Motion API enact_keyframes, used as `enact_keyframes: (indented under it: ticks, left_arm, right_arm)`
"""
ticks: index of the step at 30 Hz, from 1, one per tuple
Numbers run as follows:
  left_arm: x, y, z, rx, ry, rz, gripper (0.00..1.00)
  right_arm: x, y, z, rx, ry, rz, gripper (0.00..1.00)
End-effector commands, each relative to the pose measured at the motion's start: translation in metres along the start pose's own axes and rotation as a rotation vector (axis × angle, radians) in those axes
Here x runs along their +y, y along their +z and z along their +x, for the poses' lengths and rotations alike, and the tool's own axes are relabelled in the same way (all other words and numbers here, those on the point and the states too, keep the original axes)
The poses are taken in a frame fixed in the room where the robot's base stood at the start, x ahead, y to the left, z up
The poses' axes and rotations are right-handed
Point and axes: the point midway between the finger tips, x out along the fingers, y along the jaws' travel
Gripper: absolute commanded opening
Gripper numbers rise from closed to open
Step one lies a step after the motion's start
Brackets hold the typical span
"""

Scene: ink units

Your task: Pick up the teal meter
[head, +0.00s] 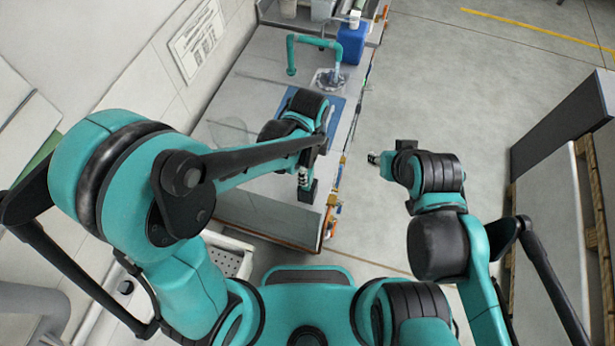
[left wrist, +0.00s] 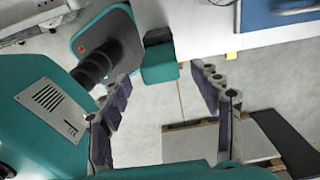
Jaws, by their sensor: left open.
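My left gripper (head: 306,188) is over the near part of the bench in the head view. In the left wrist view its two finger pairs (left wrist: 163,95) stand wide apart with nothing between them. A small teal block (left wrist: 158,66) with a black top shows beyond the fingers, by the bench corner; I cannot tell whether it is the teal meter or part of me. No meter is clearly recognisable in the head view. My right gripper (head: 388,158) is out over the floor, right of the bench; its jaws are too small to read.
A wooden pallet (head: 590,200) stands at the right. The floor between is clear.

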Motion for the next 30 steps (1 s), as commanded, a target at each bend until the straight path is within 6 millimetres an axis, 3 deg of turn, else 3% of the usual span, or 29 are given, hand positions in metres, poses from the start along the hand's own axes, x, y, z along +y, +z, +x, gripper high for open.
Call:
enact_keyframes:
  ticks: [9, 19, 25, 30]
  left_arm:
    - [-0.001, 0.002, 0.047, 0.000, -0.001, -0.002, 0.64]
    - [0.000, 0.002, 0.053, 0.000, -0.001, -0.003, 0.64]
    - [0.000, 0.002, 0.053, 0.000, -0.001, -0.003, 0.11]
    - [0.000, 0.002, 0.053, 0.000, -0.002, -0.004, 0.08]
  right_arm:
    - [0.000, 0.006, 0.008, 0.000, 0.000, 0.000, 0.40]
    - [0.000, 0.006, 0.008, 0.000, 0.000, 0.000, 0.40]
    - [0.000, 0.006, 0.008, 0.000, 0.000, 0.000, 0.40]
    - [0.000, 0.006, 0.008, 0.000, 0.000, 0.000, 0.40]
